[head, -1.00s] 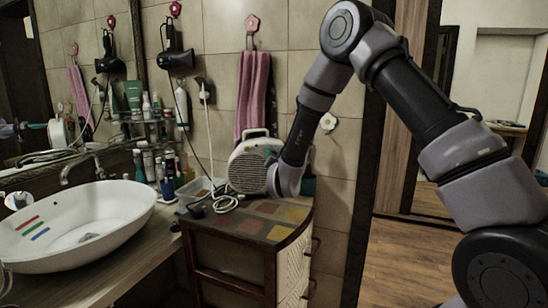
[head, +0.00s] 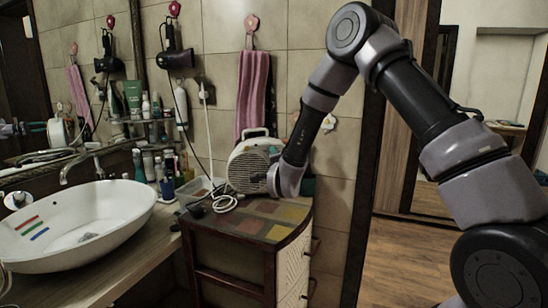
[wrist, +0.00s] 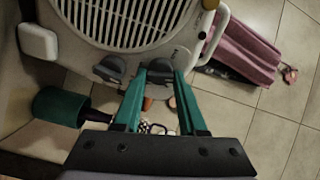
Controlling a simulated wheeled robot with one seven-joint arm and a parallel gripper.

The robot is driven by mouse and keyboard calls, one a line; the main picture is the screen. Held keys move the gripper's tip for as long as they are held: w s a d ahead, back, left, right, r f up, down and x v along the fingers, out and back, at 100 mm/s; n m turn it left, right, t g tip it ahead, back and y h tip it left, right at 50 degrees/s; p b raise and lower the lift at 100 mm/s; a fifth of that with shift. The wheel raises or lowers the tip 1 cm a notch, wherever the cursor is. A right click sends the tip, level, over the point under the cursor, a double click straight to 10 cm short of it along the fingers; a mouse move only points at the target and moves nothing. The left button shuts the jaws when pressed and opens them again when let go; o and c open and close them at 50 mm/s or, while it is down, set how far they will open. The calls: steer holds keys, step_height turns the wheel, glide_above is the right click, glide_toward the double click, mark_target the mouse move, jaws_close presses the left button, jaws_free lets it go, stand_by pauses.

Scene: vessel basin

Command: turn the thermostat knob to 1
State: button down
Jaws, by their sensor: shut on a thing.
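The white fan heater (head: 247,168) stands on the cabinet top, and its round grille (wrist: 125,15) fills the top of the wrist view. Two dark knobs sit on its face below the grille. My gripper (wrist: 160,74) has its teal fingertips closed around one knob (wrist: 160,66), which I take as the thermostat knob. The other knob (wrist: 110,68) is beside it to the left, untouched. The number marks and the pointer are too small to read. In the head view my gripper is hidden behind my wrist, at the heater's right side.
The cabinet (head: 272,229) has a coloured tile top with a coiled white cord (head: 226,203). A pink towel (head: 252,95) hangs behind the heater. A white basin (head: 80,222) and several bottles are at the left. Open floor (head: 400,260) lies right of the cabinet.

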steer(key=shift+f+m, duration=0.1)
steer(key=shift+m, duration=0.4)
steer(key=shift+c, duration=2.4)
jaws_free()
steer(key=shift+s, duration=0.1)
steer(key=s+d, duration=0.1)
steer(key=s, duration=0.9)
steer(key=shift+s+d, duration=0.25)
steer(key=shift+d, duration=0.15)
